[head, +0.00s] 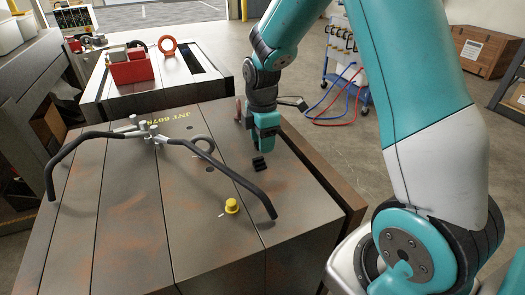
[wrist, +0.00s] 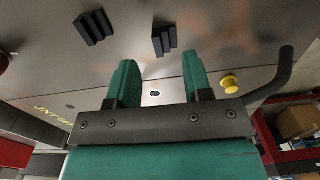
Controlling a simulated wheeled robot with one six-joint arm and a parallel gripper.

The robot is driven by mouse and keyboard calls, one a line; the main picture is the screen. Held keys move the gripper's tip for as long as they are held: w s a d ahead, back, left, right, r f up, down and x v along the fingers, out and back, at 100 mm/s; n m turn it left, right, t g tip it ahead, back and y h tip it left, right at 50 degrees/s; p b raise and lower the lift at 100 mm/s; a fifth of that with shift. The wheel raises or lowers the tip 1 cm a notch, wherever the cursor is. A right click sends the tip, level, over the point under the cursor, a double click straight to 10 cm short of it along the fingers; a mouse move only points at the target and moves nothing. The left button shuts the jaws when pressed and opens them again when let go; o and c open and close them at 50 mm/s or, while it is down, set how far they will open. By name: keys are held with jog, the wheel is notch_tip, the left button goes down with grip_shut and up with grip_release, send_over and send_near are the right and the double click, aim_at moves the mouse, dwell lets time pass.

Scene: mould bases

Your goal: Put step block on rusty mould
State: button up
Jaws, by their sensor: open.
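The rusty mould (head: 135,215) is a wide grey steel block with orange rust patches and yellow lettering; its top fills the middle of the head view. A black step block (head: 259,164) lies on its top towards the right side. The wrist view shows two black stepped blocks, one (wrist: 164,40) just beyond the gap between my fingertips and another (wrist: 94,27) further left. I cannot tell which of them shows in the head view. My gripper (head: 266,150) points down close above the mould, beside the block. Its green fingers (wrist: 158,78) are open with nothing between them.
A black-handled bar tool (head: 205,155) lies across the mould. A second mould (head: 185,88) behind carries a red box (head: 131,67). A blue trolley (head: 345,85) stands beyond.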

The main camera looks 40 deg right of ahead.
aim_at(262, 158)
notch_tip(262, 158, up, 6)
jog(key=s+a+r+m+y, duration=0.2)
jog(key=s+a+r+m, duration=0.2)
jog(key=s+a, duration=0.5)
jog(key=s+a+r+m+y, duration=0.2)
jog(key=s+a+r+m, duration=0.2)
jog(key=s+a, duration=0.5)
jog(key=s+r, duration=0.1)
jog(key=s, duration=0.4)
jog(key=shift+a+m, duration=0.25)
jog(key=shift+m, duration=0.15)
